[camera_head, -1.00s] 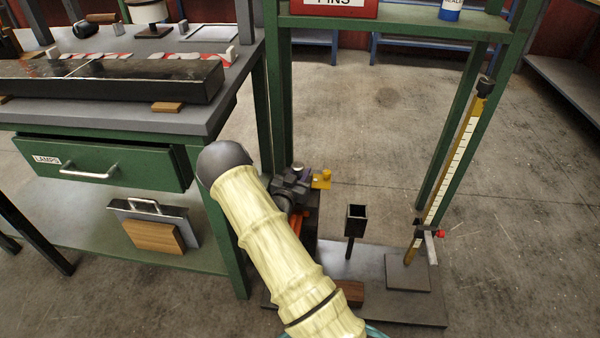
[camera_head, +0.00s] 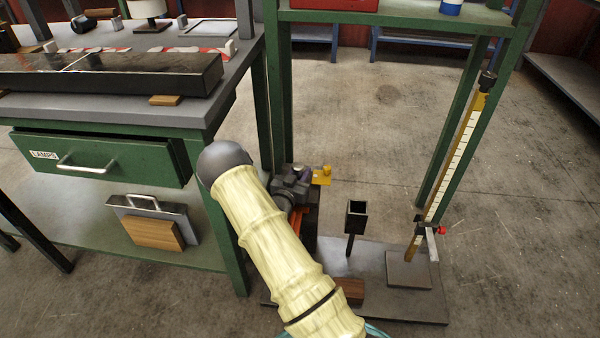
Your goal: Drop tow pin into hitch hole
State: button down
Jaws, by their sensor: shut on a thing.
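My gripper (camera_head: 304,175) is dark and sits at the lower middle, beyond my pale sleeved arm. It appears shut on a small yellow piece with a knob on top, probably the tow pin (camera_head: 322,176). Its lower part cannot be made out. To the right and lower in the picture, a black square socket (camera_head: 356,216) stands on a thin post above a dark base plate (camera_head: 405,307). It may be the hitch. No pin hole can be made out on it. The yellow piece appears left of the socket and apart from it.
A green rack post (camera_head: 262,90) rises just left of my gripper, beside a workbench with a drawer (camera_head: 100,160). A yellow graduated rod (camera_head: 450,165) leans on the right. A wooden block (camera_head: 350,290) lies near my arm. Open floor lies behind.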

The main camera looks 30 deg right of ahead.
jog(key=shift+f, duration=0.35)
jog(key=shift+d+f+b, duration=0.1)
jog(key=shift+f+b, duration=0.05)
jog(key=shift+b, duration=0.2)
jog(key=shift+f, duration=0.15)
jog(key=c, duration=1)
grip_release()
jog(key=shift+c, duration=0.2)
jog(key=shift+s+a, duration=0.15)
jog(key=shift+a, duration=0.05)
jog(key=p+v, duration=0.4)
jog(key=v, duration=1.3)
jog(key=shift+a, duration=0.1)
